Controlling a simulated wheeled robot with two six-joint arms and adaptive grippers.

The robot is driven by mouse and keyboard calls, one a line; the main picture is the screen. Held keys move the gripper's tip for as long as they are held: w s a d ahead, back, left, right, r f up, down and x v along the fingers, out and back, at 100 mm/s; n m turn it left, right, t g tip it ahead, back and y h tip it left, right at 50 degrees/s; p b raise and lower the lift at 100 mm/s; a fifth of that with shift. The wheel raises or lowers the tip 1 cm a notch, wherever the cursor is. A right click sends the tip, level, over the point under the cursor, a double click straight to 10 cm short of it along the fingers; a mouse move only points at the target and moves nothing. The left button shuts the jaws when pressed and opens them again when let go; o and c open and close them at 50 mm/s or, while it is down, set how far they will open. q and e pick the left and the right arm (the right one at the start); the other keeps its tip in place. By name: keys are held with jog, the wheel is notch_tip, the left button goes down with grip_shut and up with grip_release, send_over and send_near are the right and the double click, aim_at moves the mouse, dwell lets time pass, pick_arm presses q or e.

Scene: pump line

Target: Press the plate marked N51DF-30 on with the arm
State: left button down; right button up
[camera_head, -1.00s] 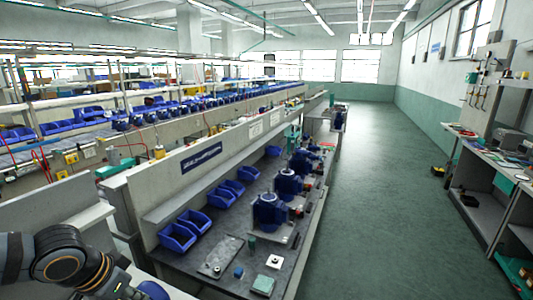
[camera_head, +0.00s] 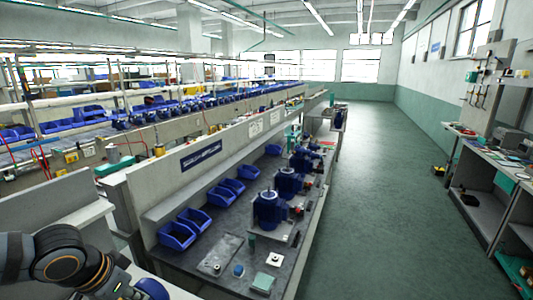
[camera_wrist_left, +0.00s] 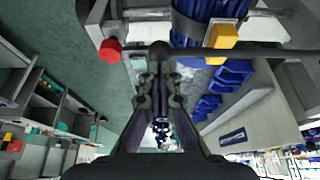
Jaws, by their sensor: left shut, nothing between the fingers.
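No plate with a readable N51DF-30 marking shows in either view. In the left wrist view my left gripper (camera_wrist_left: 160,80) is shut and empty. Its fingers point toward a grey bar (camera_wrist_left: 205,50) at the top; I cannot tell whether they touch it. A blue finned motor body (camera_wrist_left: 207,12) stands behind the bar, with a red knob (camera_wrist_left: 110,49) to the left and a yellow block (camera_wrist_left: 223,37) to the right. In the head view my left arm reaches in at the lower left, and its fingers are not visible. My right gripper is not in view.
A long bench (camera_head: 205,276) carries several blue pumps (camera_head: 269,209) and blue bins (camera_head: 177,235). A flat grey plate (camera_head: 220,254) and small parts lie at its near end. The green aisle floor (camera_head: 385,190) is largely clear. A side workbench (camera_head: 490,165) stands at right.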

pick_arm(q)
jog(key=shift+s+f+b, duration=0.15)
jog(key=shift+f+b, duration=0.2)
jog(key=shift+b, duration=0.05)
dwell(0.9)
jog(key=shift+d, duration=0.1)
notch_tip(320, 180, up, 4)
jog(key=p, duration=0.3)
jog(key=shift+f, duration=0.25)
notch_tip(320, 180, up, 3)
jog(key=shift+f+p, duration=0.15)
jog(key=shift+p, duration=0.85)
jog(key=shift+f, duration=0.1)
